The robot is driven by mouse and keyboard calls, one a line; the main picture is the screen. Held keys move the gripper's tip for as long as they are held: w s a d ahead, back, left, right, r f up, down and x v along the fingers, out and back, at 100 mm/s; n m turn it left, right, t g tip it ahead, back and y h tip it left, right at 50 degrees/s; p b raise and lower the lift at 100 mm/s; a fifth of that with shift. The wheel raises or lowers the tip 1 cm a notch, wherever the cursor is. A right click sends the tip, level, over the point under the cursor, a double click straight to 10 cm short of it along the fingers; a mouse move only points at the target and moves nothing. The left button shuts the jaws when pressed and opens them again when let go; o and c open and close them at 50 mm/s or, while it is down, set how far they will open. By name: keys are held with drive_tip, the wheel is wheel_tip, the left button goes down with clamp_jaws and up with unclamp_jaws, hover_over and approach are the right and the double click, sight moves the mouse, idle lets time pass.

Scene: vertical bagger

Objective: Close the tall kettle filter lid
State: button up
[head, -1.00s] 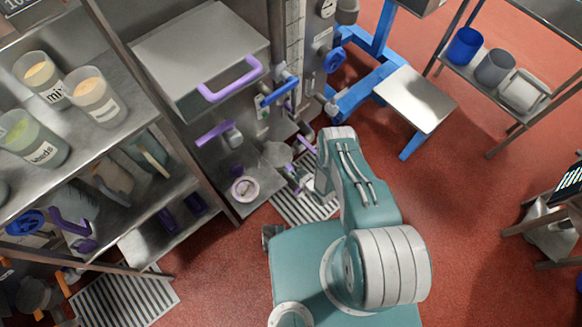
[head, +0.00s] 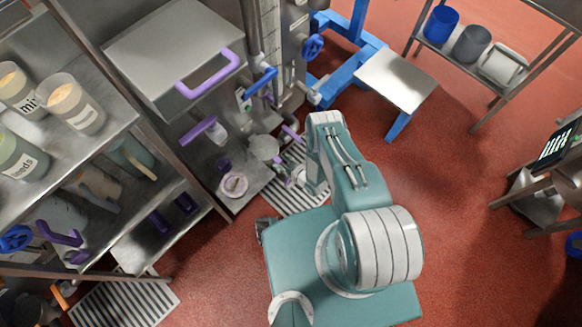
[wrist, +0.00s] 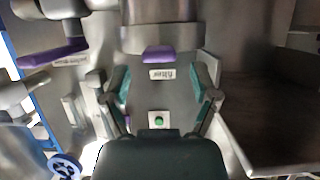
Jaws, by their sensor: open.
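In the wrist view a small label reading "filter" (wrist: 162,74) appears upside down between my fingers. A purple handle (wrist: 158,54) sits just above it in the picture, at the edge of a rounded metal body (wrist: 160,37). I cannot tell how far the lid stands open. My gripper (wrist: 161,88) is open, one teal finger on each side of the label, with nothing held. No contact with the handle shows. In the head view my arm covers most of the gripper, and I cannot single out the filter lid there.
A green button (wrist: 159,120) shows below the label. A metal-edged box or frame (wrist: 232,145) is at right. In the head view a metal box with a purple handle (head: 210,72) stands upper left, beside shelves of jars (head: 76,103).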

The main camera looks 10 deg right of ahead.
drive_tip(key=v, duration=1)
drive_tip(key=shift+d, duration=0.15)
drive_tip(key=shift+s, duration=0.1)
